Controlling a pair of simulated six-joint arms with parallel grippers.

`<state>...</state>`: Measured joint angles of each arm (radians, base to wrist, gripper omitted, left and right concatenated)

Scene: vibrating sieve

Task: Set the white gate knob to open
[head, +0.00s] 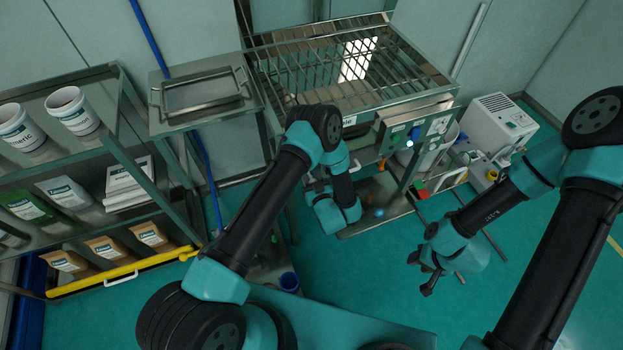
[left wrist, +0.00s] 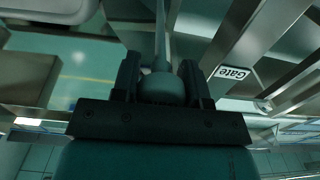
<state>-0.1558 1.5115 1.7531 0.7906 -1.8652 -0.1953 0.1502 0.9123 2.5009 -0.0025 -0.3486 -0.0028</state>
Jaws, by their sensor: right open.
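The white gate knob (left wrist: 162,90) is a rounded, shadowed knob with a pale stem in the left wrist view. My left gripper (left wrist: 160,80) has one finger on each side of it, and both fingers appear to touch it. A "Gate" label (left wrist: 232,73) is on a metal part just right of the knob. In the head view my left wrist is in front of the sieve machine (head: 340,75), at its lower front; the fingers and the knob are hidden there. My right gripper (head: 428,274) is open and empty, above the floor at right, away from the machine.
A control panel (head: 428,127) with a lit button is on the machine's front right. A steel side table with a tray (head: 203,92) stands left of it. A shelf rack (head: 125,150) with tubs and bags is at far left. A white unit (head: 490,125) stands at right.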

